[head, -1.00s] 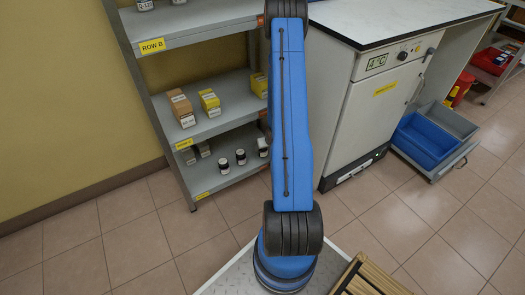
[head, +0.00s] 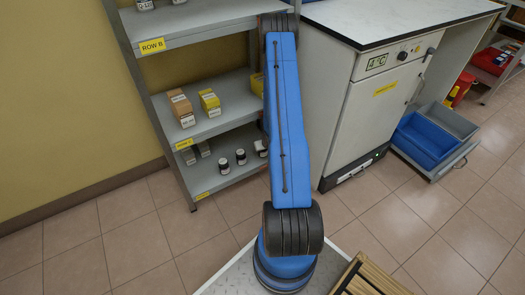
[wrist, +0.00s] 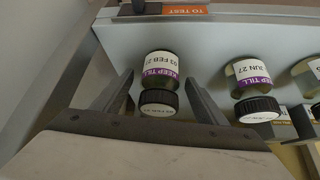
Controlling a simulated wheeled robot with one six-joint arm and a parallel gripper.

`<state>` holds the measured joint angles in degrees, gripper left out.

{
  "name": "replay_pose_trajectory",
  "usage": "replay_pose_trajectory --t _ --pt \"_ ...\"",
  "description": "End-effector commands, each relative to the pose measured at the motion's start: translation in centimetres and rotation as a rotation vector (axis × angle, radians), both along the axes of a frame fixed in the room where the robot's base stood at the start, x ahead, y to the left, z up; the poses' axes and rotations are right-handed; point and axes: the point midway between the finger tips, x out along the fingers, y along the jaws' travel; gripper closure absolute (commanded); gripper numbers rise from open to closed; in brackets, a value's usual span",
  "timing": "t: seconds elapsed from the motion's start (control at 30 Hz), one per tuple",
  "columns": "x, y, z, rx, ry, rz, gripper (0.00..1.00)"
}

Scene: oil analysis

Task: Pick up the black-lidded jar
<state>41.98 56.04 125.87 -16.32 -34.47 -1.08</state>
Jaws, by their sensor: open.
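In the wrist view, a jar with a black lid (wrist: 158,99) and a white and purple "KEEP TILL" label stands between the two fingers of my gripper (wrist: 159,77). The picture appears upside down, with the lid lower than the body. The fingers are open, one on each side, with a visible gap to the jar. A second black-lidded jar (wrist: 250,76) with a similar label is to the right, outside the fingers. Part of a third jar (wrist: 306,72) shows at the right edge. In the head view, my gripper is out of sight beyond my blue arm.
The jars are by a grey shelf surface (wrist: 215,40) with an orange "TO TEST" tag (wrist: 184,9). In the head view, a lower shelf (head: 225,180) holds more black-lidded jars, and the middle shelf (head: 225,122) holds boxes. A white cabinet (head: 365,120) stands to the right.

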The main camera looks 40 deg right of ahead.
Motion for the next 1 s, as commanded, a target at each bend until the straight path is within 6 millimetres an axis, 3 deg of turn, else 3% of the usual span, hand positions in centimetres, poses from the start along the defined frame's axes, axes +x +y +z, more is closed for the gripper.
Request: replay_pose_trajectory --t 0.07,0.1,0.3,0.67,0.97,1.0 --pt "0.0 0.0 0.0 0.000 0.000 0.000 0.34" --pt "0.0 0.0 0.0 0.000 0.000 0.000 0.39" --pt "0.0 0.0 0.0 0.000 0.000 0.000 0.83" --pt "0.0 0.0 0.5 0.000 -0.001 0.000 0.83" --pt "0.1 0.0 3.7 -0.001 -0.004 -0.001 0.83" --pt "-0.7 0.3 3.6 0.003 0.000 -0.002 0.83"
